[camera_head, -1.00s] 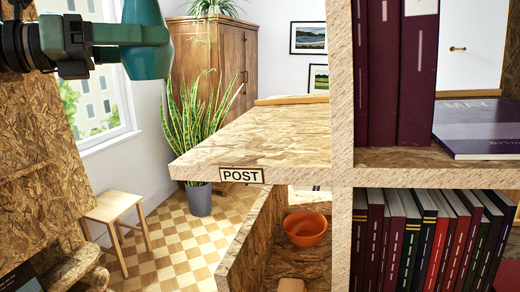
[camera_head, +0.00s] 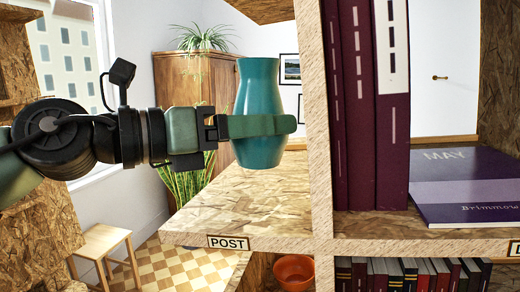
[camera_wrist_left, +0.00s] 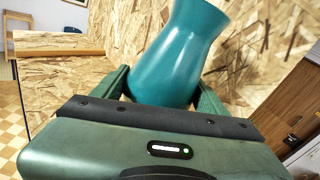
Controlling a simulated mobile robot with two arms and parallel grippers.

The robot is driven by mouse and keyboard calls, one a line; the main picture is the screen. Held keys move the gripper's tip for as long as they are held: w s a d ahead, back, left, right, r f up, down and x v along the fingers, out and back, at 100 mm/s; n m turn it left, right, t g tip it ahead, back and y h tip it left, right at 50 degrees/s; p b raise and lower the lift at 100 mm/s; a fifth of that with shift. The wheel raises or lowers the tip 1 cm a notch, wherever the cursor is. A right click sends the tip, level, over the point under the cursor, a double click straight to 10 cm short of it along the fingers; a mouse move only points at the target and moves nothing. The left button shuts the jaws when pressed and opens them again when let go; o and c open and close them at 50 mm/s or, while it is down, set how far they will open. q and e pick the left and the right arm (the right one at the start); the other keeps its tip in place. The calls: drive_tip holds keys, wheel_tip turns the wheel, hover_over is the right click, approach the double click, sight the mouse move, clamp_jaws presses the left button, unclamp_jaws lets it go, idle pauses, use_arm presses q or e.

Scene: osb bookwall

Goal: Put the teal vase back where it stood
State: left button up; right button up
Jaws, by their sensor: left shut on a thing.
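The teal vase (camera_head: 258,92) is upright in the head view, held above the shelf board (camera_head: 255,205) that carries the POST label (camera_head: 229,242). A gap seems to show between its base and the board. My left gripper (camera_head: 262,126) comes in from the left and is shut around the vase's lower middle. The left wrist view shows the vase (camera_wrist_left: 175,55) between the two green fingers (camera_wrist_left: 165,95), its lower end hidden behind the gripper body. My right gripper is in neither view.
An upright OSB divider (camera_head: 315,130) stands just right of the vase, with tall maroon books (camera_head: 350,110) beyond it. A purple MAY calendar (camera_head: 470,185) lies further right. An orange bowl (camera_head: 294,272) sits below the board. The POST board's top looks bare.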

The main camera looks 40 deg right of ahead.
sight(239, 164)
use_arm(q)
drive_tip(key=shift+w+a+f, duration=0.2)
drive_tip(key=shift+f, duration=0.3)
wheel_tip(239, 164, down, 3)
drive_tip(key=p, duration=0.2)
drive_tip(key=shift+s+d+r+p, duration=0.1)
drive_tip(key=shift+s+p, duration=0.05)
drive_tip(key=shift+p, duration=0.2)
drive_tip(key=shift+f, duration=0.3)
drive_tip(key=shift+s+f, duration=0.1)
drive_tip(key=shift+f+b, duration=0.45)
drive_tip(key=shift+b, duration=0.15)
drive_tip(key=o, duration=1.8)
drive_tip(key=shift+o, duration=0.2)
